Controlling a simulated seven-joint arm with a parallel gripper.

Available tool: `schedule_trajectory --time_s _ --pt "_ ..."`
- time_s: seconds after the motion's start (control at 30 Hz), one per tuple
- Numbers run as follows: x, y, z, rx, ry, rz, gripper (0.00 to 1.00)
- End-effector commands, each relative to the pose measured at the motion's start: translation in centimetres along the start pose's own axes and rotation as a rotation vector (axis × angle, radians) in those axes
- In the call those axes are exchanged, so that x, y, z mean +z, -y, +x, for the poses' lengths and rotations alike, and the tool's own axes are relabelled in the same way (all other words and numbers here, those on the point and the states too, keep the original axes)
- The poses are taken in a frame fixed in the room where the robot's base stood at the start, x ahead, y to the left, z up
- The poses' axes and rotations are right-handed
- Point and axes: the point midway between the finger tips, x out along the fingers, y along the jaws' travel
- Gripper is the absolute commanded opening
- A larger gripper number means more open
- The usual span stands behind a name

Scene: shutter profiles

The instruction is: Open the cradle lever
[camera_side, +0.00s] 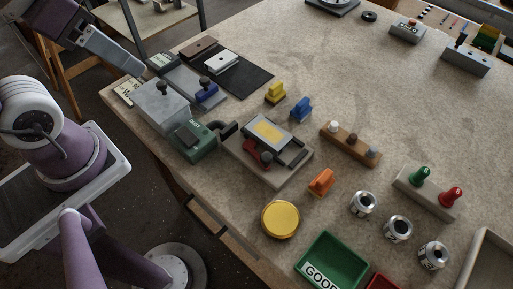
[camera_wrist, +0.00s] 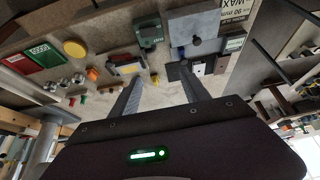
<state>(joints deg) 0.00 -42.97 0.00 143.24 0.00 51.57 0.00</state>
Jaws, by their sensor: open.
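The cradle (camera_side: 268,150) is a pale block on the workbench holding a plate with a yellow face, with dark rails beside it. A red lever (camera_side: 256,154) sits at its near left side. In the wrist view the cradle (camera_wrist: 127,68) is small and lies beyond the left finger; I cannot make out the lever's position there. My gripper (camera_wrist: 160,90) is open and empty, its two fingers well apart. It is high and away from the cradle, touching nothing. In the side view part of my arm shows at top left.
A green device (camera_side: 196,142) and a grey box (camera_side: 160,106) stand left of the cradle. An orange block (camera_side: 321,182) and yellow disc (camera_side: 281,219) lie near it. Blue (camera_side: 301,108) and yellow (camera_side: 275,91) pieces stand behind. A green tray (camera_side: 352,252) is in front.

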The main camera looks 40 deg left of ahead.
Motion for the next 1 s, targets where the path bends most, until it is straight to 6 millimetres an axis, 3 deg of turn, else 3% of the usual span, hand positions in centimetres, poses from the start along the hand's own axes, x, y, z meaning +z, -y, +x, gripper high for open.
schedule_trajectory --time_s 0.27,0.33,0.47,0.57,0.7,0.9,1.0 --pt "0.0 0.0 0.0 0.0 0.0 0.0 0.54" --pt "-0.1 -0.1 0.0 0.002 0.004 -0.003 0.44" --pt "-2.1 -1.4 0.8 0.049 0.102 -0.069 0.44" --pt "-5.2 -4.1 3.0 0.098 0.263 -0.187 0.44" --pt "-8.2 -8.9 8.7 0.106 0.509 -0.368 0.44" --pt "-8.0 -14.9 17.4 0.02 0.774 -0.562 0.44" --pt "-7.2 -16.3 19.7 -0.017 0.836 -0.611 0.44"
